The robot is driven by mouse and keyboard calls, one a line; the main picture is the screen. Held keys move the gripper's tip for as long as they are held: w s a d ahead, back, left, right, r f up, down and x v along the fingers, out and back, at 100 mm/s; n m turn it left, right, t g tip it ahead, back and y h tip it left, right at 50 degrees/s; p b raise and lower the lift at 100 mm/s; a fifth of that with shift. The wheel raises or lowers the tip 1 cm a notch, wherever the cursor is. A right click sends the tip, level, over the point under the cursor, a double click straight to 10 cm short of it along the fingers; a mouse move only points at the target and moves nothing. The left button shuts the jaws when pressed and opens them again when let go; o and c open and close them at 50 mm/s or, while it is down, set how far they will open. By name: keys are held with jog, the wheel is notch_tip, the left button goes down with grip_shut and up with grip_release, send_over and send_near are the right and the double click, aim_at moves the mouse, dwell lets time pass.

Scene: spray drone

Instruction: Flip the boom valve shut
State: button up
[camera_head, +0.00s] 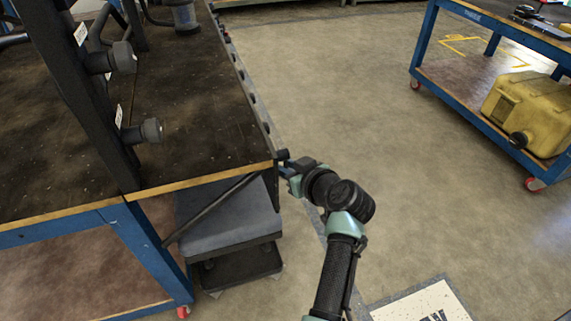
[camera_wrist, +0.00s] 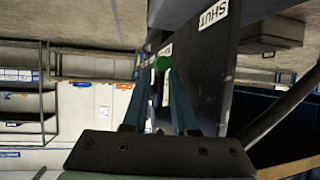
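My gripper (camera_head: 287,165) is at the near right corner of the dark-topped bench, beside its edge. In the wrist view my gripper (camera_wrist: 162,72) shows two blue-grey fingers with a gap between them. A small round green piece (camera_wrist: 162,62), possibly part of the boom valve, shows at the fingertips; I cannot tell whether the fingers touch it. A white label reading SHUT (camera_wrist: 213,14) is on the dark surface just right of the green piece. Other white labels lie close to the fingertips, partly hidden. In the head view the valve cannot be made out.
The dark bench top (camera_head: 200,140) has a blue frame and a row of small dark parts along its right edge. A grey step stool (camera_head: 232,222) stands under the corner. A blue cart (camera_head: 455,95) with a yellow tank (camera_head: 530,112) is at right. The floor between is clear.

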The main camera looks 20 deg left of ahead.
jog(key=shift+s+d+r+p, duration=0.25)
jog(key=shift+d+r+p, duration=0.05)
jog(key=shift+p, duration=0.05)
jog(key=p+v, duration=0.5)
jog(key=v, duration=0.7)
jog(key=shift+s+f, duration=0.1)
jog(key=shift+f, duration=0.05)
